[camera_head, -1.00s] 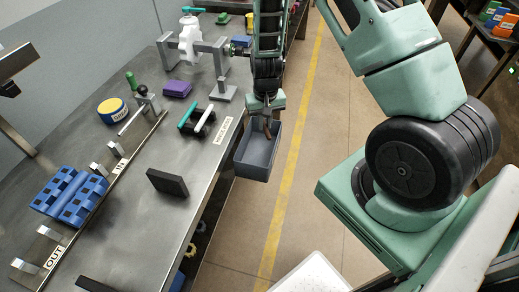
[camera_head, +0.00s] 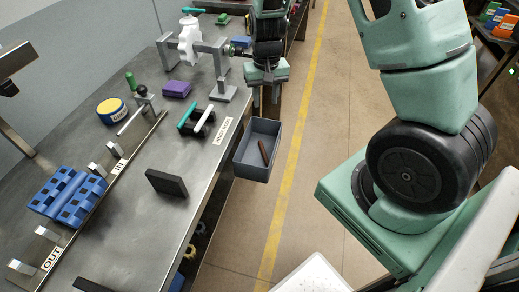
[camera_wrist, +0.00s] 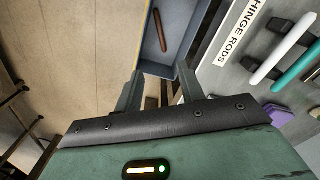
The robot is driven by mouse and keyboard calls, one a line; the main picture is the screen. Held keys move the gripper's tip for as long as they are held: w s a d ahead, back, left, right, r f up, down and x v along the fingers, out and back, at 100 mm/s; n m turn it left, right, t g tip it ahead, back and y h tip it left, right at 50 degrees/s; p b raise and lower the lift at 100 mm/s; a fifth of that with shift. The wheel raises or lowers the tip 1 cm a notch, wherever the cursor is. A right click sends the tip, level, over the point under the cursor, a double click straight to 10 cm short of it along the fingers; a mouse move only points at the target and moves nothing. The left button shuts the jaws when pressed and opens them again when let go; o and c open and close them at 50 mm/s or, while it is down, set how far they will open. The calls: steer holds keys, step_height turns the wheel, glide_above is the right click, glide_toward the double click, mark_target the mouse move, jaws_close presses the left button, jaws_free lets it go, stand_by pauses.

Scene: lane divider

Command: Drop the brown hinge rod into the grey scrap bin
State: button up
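The brown hinge rod (camera_head: 263,152) lies inside the grey scrap bin (camera_head: 244,166), which hangs at the table's right edge. In the wrist view the rod (camera_wrist: 160,31) rests on the bin's floor, close to one wall, and the bin (camera_wrist: 158,69) shows beyond my fingers. My gripper (camera_head: 265,88) is above and behind the bin in the head view, apart from the rod. In the wrist view my gripper (camera_wrist: 157,88) has its two fingers spread with nothing between them.
The HINGE RODS label (camera_head: 222,131) marks the table edge beside the bin. A teal rod (camera_head: 187,116) and a white rod (camera_wrist: 296,34) lie on a black holder nearby. A black block (camera_head: 166,183) and blue fixture (camera_head: 70,195) stand on the table. Floor right of the bin is clear.

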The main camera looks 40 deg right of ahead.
step_height(320, 180, up, 8)
steer(key=shift+f, duration=0.2)
stand_by(0.4)
steer(key=s+a+r+n+y, duration=0.1)
steer(key=s+a+r+n, duration=0.15)
steer(key=s+a, duration=0.45)
steer(key=s+a+r+n, duration=0.2)
steer(key=s+a+n, duration=0.15)
steer(key=a, duration=0.75)
steer(key=s+a+r+n, duration=0.1)
steer(key=s+a+n, duration=0.2)
steer(key=s, duration=0.3)
steer(key=s+a+n, duration=0.3)
steer(key=s, duration=0.4)
steer(key=shift+s+a+r, duration=0.15)
steer(key=shift+r, duration=0.2)
